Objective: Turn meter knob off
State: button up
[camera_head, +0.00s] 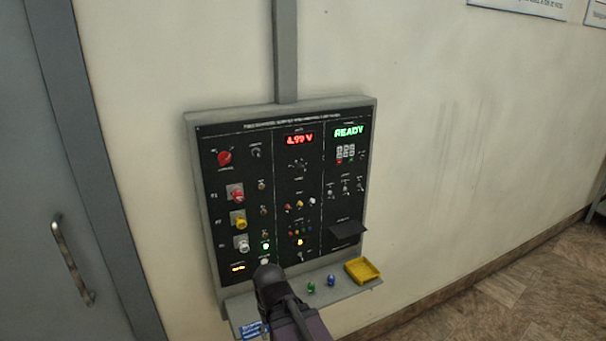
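The trainer panel (230,137) is a black board in a grey frame on the wall. Its middle column has a red lit meter display (300,138) that appears to read 4.99 V. Below the display is a small dark rotary knob (298,165) with pale marks around it; its pointer direction is too small to tell. My gripper (268,273) is in front of the panel's lower edge, below and left of this knob and apart from it in the picture. I see it from behind, and its fingers are hidden or too dark to tell.
A grey shelf (345,291) under the panel holds a yellow tray (362,270), a green piece (311,287) and a blue piece (331,281). A red knob (225,158) is at upper left. A green READY display (349,131) is at upper right. A door (35,150) stands left.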

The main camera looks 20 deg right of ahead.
aim_at(300, 169)
jog(key=z, duration=0.35)
jog(key=k, duration=1.55)
jog(key=u, duration=0.3)
jog(key=i, duration=1)
